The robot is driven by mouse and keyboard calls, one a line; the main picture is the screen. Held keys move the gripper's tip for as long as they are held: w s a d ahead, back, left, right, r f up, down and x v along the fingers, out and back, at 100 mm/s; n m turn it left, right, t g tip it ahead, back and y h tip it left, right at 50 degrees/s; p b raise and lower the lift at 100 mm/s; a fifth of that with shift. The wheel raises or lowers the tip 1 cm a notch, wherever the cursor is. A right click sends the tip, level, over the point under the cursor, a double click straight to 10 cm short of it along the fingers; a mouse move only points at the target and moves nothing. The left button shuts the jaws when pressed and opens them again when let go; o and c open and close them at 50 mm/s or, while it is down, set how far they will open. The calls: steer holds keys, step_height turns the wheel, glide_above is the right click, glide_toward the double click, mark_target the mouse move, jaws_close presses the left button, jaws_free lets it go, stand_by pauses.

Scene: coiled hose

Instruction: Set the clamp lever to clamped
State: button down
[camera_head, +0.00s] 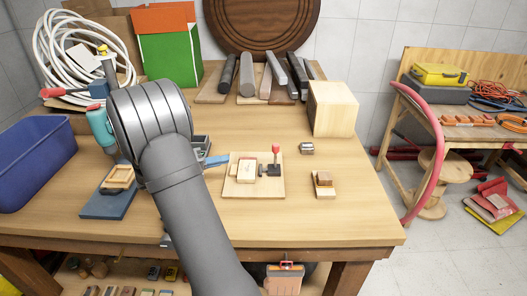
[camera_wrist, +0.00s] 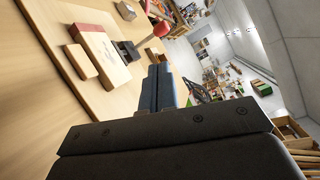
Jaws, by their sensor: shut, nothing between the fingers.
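The clamp (camera_head: 270,169) is a small black fixture on a light wooden board (camera_head: 254,191) near the middle of the bench. Its lever has a red knob (camera_head: 275,149) and stands roughly upright in the head view. A pale wooden block (camera_head: 246,171) lies on the board, left of the clamp. In the wrist view the red knob (camera_wrist: 161,30) and black clamp body (camera_wrist: 128,51) show beyond my fingertips. My gripper (camera_head: 220,160) has blue fingers, which also show in the wrist view (camera_wrist: 159,72). They are shut and empty, left of the clamp and apart from the lever.
A small metal block (camera_head: 306,148) and a stacked wooden piece (camera_head: 323,184) lie right of the board. A large wooden cube (camera_head: 332,108) stands behind them. A blue bin (camera_head: 35,165) is at far left. The bench front right is clear.

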mark_target(273, 149)
steer(key=n, duration=0.4)
steer(key=shift+s+d, duration=0.15)
steer(key=shift+d, duration=0.15)
steer(key=r+x, duration=0.1)
steer(key=x, duration=1.3)
steer(key=shift+f, duration=0.35)
steer(key=shift+d, duration=0.1)
